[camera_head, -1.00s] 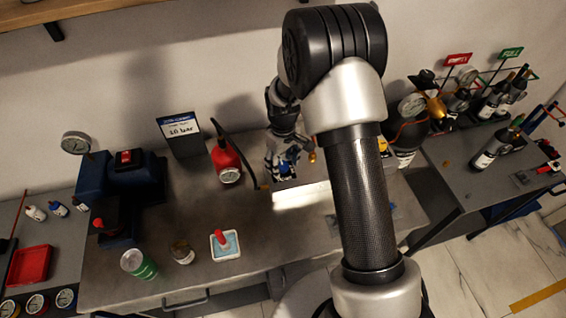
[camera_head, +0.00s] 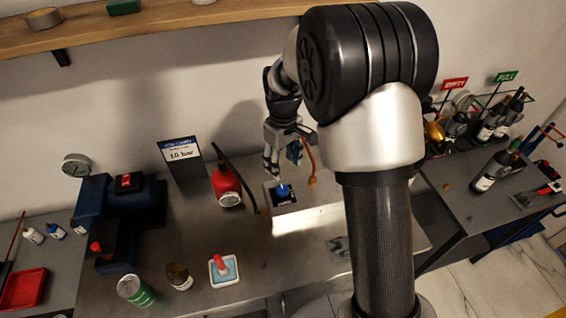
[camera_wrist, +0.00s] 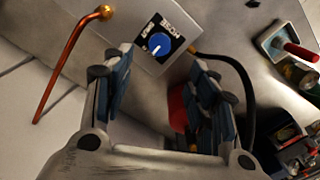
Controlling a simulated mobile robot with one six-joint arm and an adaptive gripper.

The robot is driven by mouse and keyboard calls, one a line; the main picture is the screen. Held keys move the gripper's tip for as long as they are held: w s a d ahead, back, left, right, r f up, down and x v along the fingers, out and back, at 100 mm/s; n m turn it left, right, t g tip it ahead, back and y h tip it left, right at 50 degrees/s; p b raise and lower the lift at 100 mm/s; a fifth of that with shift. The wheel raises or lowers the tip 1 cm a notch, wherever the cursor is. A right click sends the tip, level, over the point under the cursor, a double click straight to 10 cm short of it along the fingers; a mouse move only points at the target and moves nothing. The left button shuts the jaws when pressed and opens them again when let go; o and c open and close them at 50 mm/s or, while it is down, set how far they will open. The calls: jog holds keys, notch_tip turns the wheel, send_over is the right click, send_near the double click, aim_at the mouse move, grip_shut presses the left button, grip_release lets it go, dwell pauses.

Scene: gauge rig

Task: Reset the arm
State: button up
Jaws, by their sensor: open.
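My gripper (camera_head: 284,158) hangs above the back of the steel bench, pointing down, open and with nothing between its fingers. In the wrist view the two fingers (camera_wrist: 160,92) stand well apart. Below and ahead of them is a blue knob (camera_wrist: 158,44) on a dark plate with white lettering. The knob also shows in the head view (camera_head: 283,191), on a pale box (camera_head: 308,213). The gripper is apart from the knob. My upper arm covers the right part of the bench.
A copper pipe (camera_wrist: 72,60) rises beside the box. A sign reading 10 bar (camera_head: 182,152) is behind. A wooden shelf (camera_head: 170,30) runs above.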

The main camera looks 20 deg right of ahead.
jog(key=s+r+m+t+b, duration=0.1)
jog(key=s+r, duration=0.4)
jog(key=r, duration=0.3)
jog(key=s+r+m+t+b, duration=0.1)
jog(key=s+r+m, duration=0.1)
jog(key=s, duration=0.9)
jog(key=s+r+m+t+b, duration=0.2)
jog(key=s+r, duration=0.1)
jog(key=s, duration=0.9)
jog(key=shift+r+m+t, duration=0.2)
jog(key=shift+m+t, duration=0.1)
